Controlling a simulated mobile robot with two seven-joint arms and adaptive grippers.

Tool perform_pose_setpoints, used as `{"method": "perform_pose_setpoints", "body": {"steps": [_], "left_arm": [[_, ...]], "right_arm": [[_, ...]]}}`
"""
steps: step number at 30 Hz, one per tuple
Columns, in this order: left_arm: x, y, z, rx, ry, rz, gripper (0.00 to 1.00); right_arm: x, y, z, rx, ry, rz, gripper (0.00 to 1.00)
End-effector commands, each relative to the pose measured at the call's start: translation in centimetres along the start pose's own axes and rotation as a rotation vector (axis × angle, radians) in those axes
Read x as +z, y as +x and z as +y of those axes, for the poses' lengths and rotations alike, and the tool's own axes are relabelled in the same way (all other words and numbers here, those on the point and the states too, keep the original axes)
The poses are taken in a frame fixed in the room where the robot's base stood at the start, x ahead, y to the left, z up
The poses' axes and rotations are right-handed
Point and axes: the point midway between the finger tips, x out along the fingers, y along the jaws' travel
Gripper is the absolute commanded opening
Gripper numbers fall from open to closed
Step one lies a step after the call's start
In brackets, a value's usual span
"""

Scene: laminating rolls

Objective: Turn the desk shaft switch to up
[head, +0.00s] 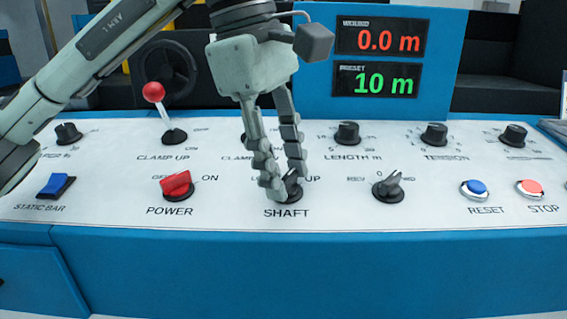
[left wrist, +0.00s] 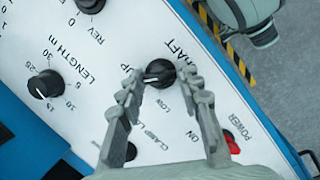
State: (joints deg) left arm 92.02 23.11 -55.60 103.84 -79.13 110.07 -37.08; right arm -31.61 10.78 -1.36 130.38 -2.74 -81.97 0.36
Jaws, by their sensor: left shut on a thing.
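The shaft switch (head: 292,191) is a black rotary knob above the SHAFT label on the white desk panel. In the left wrist view the knob (left wrist: 163,72) sits between my fingertips, and its pale pointer mark lies on the side towards the UP label. A LOW label is on another side. My left gripper (head: 282,180) reaches down from above with its fingers shut around the knob, partly hiding it in the head view; the fingers also show in the left wrist view (left wrist: 163,86). My right gripper is not in view.
The red POWER switch (head: 177,185) is left of the shaft switch, and another black selector (head: 388,188) is right. A red-balled lever (head: 160,105) stands behind at left. Blue RESET (head: 474,189) and red STOP (head: 530,188) buttons are far right. Displays read 0.0 m and 10 m.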

Motion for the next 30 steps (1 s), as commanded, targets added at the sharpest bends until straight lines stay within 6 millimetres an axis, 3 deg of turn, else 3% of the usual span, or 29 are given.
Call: {"method": "perform_pose_setpoints", "body": {"steps": [12,30], "left_arm": [[0.0,-0.1,0.1,-0.06,0.218,0.001,0.05],[0.0,0.0,0.1,-0.072,0.263,0.002,0.05]], "right_arm": [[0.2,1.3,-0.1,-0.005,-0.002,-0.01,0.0],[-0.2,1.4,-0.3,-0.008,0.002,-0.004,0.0]]}}
